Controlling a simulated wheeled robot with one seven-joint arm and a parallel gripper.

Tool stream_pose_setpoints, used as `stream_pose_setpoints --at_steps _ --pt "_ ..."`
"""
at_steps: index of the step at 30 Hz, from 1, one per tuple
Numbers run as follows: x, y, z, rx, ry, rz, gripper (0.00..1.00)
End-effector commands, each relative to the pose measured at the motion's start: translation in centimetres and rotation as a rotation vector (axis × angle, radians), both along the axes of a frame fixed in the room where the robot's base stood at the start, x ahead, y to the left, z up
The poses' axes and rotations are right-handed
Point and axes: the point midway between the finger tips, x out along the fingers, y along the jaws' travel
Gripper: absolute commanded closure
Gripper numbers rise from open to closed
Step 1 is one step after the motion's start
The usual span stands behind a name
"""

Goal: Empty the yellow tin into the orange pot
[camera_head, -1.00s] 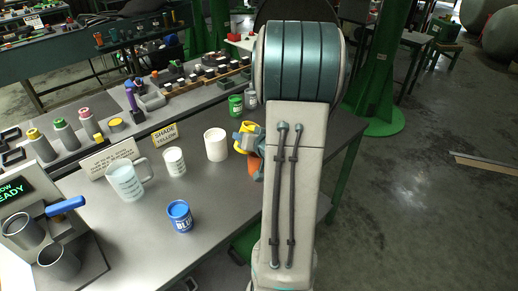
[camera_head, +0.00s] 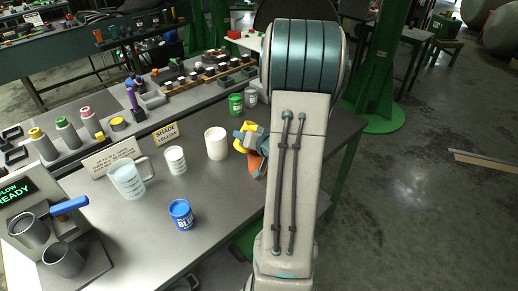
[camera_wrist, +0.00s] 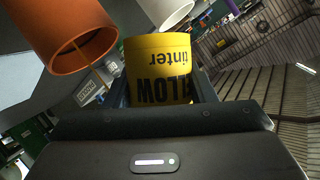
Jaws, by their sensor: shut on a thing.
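My gripper (camera_head: 254,138) is shut on the yellow tin (camera_head: 243,131), which it holds tilted over the orange pot (camera_head: 255,164) near the table's right edge. My arm hides part of the pot in the head view. In the wrist view the tin (camera_wrist: 160,72) sits between the fingers, with its dark lettering upside down. The orange pot (camera_wrist: 60,25) is at the upper left there, apart from the tin. A thin yellowish line shows at the pot's mouth; I cannot tell if it is a stream. The tin's inside is hidden.
A white pot (camera_head: 216,143), a small white cup (camera_head: 175,160), a clear jug (camera_head: 128,179) and a blue tin (camera_head: 181,214) stand to the left. Green (camera_head: 236,104) and grey (camera_head: 251,97) tins stand behind. The table's front middle is clear.

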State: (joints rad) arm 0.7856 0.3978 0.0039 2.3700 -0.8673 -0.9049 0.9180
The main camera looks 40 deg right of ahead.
Motion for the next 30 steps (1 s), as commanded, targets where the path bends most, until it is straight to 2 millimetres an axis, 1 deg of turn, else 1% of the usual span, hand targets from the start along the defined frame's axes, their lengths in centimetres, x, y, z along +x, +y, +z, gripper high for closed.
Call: stream_pose_setpoints --at_steps 30 --pt "0.04 0.02 -0.29 0.067 -0.014 0.000 0.80"
